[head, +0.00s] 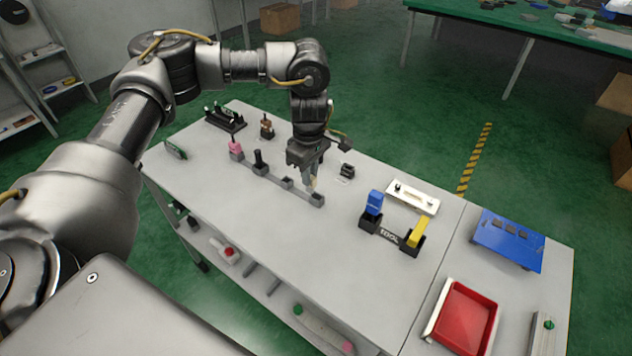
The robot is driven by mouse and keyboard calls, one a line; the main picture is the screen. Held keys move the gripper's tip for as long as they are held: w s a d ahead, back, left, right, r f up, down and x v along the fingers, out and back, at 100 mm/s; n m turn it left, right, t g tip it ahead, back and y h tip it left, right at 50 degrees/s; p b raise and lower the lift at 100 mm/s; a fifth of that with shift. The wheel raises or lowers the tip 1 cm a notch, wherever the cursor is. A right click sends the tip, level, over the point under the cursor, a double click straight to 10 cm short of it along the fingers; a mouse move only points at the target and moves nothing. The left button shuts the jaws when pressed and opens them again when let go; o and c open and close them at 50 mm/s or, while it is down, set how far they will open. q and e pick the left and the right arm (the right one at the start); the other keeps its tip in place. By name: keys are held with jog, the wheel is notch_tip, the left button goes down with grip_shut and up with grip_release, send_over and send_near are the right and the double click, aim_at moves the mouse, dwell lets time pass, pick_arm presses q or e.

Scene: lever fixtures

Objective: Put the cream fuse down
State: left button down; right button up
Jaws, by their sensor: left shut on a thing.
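My left gripper (312,178) points down over the middle of the table and is shut on the cream fuse (314,183). Only a small pale part of the fuse shows between and below the fingers. A grey rail (272,176) with several sockets runs beneath and to the left of it. A pink fuse (235,147) and a black fuse (258,157) stand upright in its left sockets. The two right sockets, the middle one (287,183) and the end one (317,200), look empty. The fuse is just above or behind the end socket; contact cannot be told. My right gripper is out of view.
A black holder (388,236) with a blue and a yellow piece stands to the right, near a white plate (412,197). A small dark block (347,171) lies right of the gripper. A red tray (465,318) and blue panel (508,240) are farther right. The table's front middle is clear.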

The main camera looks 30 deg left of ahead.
aim_at(316, 184)
pick_arm(q)
jog(key=w+f, duration=0.1)
jog(key=f, duration=0.1)
jog(key=w+f, duration=0.1)
jog(key=f, duration=0.1)
jog(key=w+f+p, duration=0.1)
jog(key=shift+d+f, duration=0.2)
jog(key=shift+f, duration=0.2)
jog(key=shift+a+f, duration=0.1)
jog(key=shift+f, duration=0.4)
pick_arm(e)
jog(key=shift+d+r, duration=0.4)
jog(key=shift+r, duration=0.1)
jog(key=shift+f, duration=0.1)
